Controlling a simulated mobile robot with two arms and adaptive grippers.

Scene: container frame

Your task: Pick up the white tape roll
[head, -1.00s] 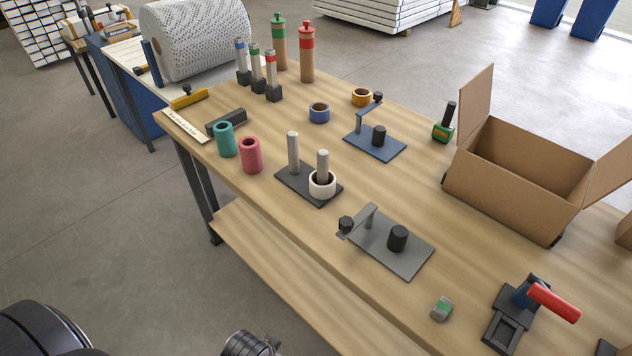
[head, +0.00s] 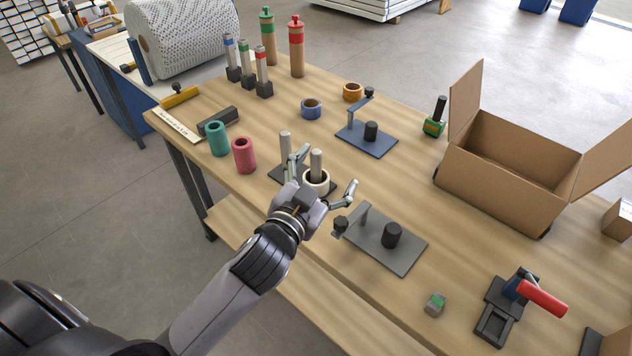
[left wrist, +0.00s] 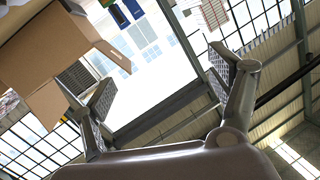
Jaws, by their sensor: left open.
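The white tape roll (head: 316,180) sits around the right-hand of two light grey posts on a dark base plate (head: 278,172) near the table's front edge. My left gripper (head: 326,168) is open, its fingers spread on either side of the roll's place in the head view, and partly covers the plate and roll. Whether it touches the roll cannot be told. In the left wrist view the two fingers (left wrist: 160,78) are wide apart with nothing between them, and the roll does not show. My right gripper is not in view.
A grey stand (head: 395,258) is close right of the gripper; a blue stand (head: 365,143) is behind. Green (head: 217,139) and pink (head: 243,155) cylinders stand to the left. An open cardboard box (head: 500,185) is at right. Blue (head: 311,109) and orange (head: 352,91) rolls lie farther back.

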